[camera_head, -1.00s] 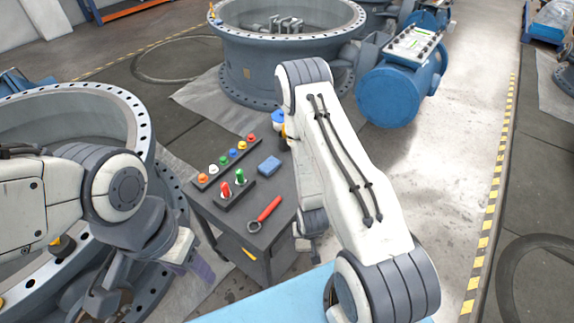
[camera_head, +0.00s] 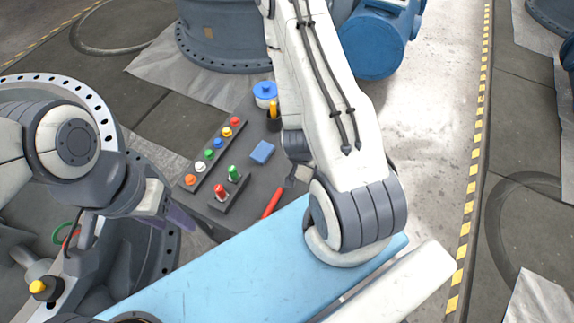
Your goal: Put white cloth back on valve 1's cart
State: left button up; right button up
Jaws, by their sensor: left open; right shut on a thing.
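I cannot make out a white cloth in this view. The grey cart (camera_head: 232,135) stands in the middle, beside a large grey flanged ring (camera_head: 110,120). My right gripper (camera_head: 288,186) is low over the cart's right side, close to the end of a red-handled tool (camera_head: 272,202). It is shut, but what it holds is hidden or too small to tell. My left gripper (camera_head: 183,220) is open and empty, between the ring and the cart's left edge.
The cart carries a row of coloured knobs (camera_head: 211,153), a block with a red and a green knob (camera_head: 229,187), a blue sponge-like block (camera_head: 262,152) and a blue-lidded jar (camera_head: 265,95). A blue motor (camera_head: 375,45) stands behind. Clear floor (camera_head: 425,130) lies right.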

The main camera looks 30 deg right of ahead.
aim_at(289, 165)
jog(key=w+f+b, duration=0.1)
jog(key=w+b, duration=0.1)
jog(key=b, duration=0.1)
jog(key=w+f+b, duration=0.2)
jog(key=w+b, duration=0.1)
jog(key=w+f+b, duration=0.1)
jog(key=w+b, duration=0.1)
jog(key=shift+w+a+f+b, duration=0.2)
jog(key=shift+w+a+b, duration=0.05)
jog(key=shift+w+b, duration=0.15)
jog(key=shift+w+f, duration=0.4)
notch_tip(289, 165, down, 4)
jog(key=b, duration=0.4)
jog(key=shift+f+b, duration=0.2)
jog(key=shift+b, duration=0.15)
jog(key=o, duration=1.2)
jog(key=shift+o, duration=0.2)
